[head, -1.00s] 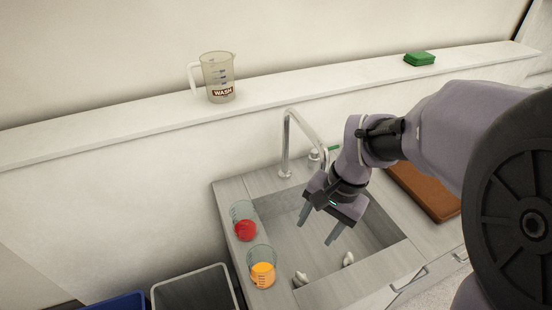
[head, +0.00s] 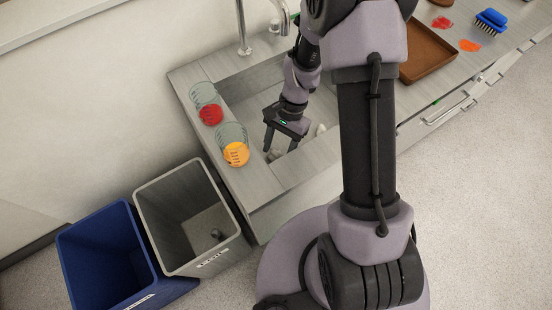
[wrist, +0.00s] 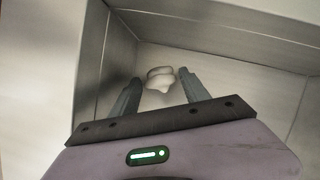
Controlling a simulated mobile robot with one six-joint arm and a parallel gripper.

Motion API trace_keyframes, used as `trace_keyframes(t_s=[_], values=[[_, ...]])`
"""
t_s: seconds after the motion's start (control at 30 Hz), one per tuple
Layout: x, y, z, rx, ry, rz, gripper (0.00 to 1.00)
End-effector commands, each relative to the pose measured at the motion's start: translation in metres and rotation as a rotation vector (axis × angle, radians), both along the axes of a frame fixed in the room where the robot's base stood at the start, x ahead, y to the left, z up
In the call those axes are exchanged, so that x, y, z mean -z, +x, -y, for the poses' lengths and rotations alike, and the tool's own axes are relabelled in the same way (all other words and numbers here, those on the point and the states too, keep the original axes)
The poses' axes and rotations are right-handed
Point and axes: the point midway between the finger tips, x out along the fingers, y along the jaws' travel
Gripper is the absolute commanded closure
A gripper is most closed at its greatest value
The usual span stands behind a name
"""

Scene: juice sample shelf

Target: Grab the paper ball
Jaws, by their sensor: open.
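In the wrist view, the lump (wrist: 160,83) shows between and beyond the two spread fingertips (wrist: 160,75). I cannot tell how far below the tips it is, and I see no contact.
Beakers with red (head: 210,115) and orange (head: 236,154) contents stand on the sink's left rim. The faucet (head: 243,35) rises behind. A grey bin (head: 160,215) and a blue bin (head: 85,250) stand at left. A brown tray (head: 428,55) and blue brush (head: 490,20) lie right.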

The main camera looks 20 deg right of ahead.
Motion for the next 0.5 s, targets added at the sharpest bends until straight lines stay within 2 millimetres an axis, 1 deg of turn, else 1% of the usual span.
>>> trace_keyframes(t_s=[0.03,0.2,0.23,0.3,0.37,0.4,0.47,0.5], values=[[0.0097,-0.002,-0.0018,-0.003,-0.001,-0.001,0.46],[0.0072,-0.0021,-0.0025,-0.001,0.0,0.001,0.46],[0.0071,-0.002,-0.0024,-0.001,0.0,0.001,0.48],[0.0069,-0.002,-0.0024,-0.001,0.0,0.001,0.62],[0.0069,-0.002,-0.0024,-0.001,0.0,0.001,0.74],[0.0069,-0.002,-0.0024,-0.001,-0.001,0.002,0.82],[0.0069,-0.002,-0.0024,-0.001,-0.001,0.002,0.93],[0.0068,-0.002,-0.0024,-0.001,-0.001,0.002,0.96]])
